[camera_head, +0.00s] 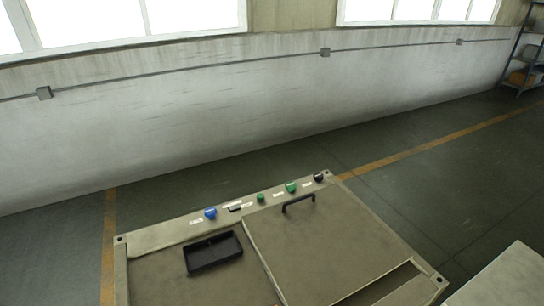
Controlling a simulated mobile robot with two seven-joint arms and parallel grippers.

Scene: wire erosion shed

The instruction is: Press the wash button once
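A beige machine cabinet (165,237) stands in the lower middle of the head view. Along its far edge runs a row of controls with small white labels too small to read. From left to right I see a blue button (210,213), a small dark switch or display (235,208), a small green button (260,197), a larger green button (291,187) and a black knob (318,177). I cannot tell from the labels which one is the wash button. Neither of my grippers shows in this view.
A black tray (213,251) lies on the cabinet's left part. A lid (325,245) with a black handle (298,203) covers the right part. A pale surface (510,280) is at lower right, and a shelf (525,65) at far right. Open floor lies behind the cabinet.

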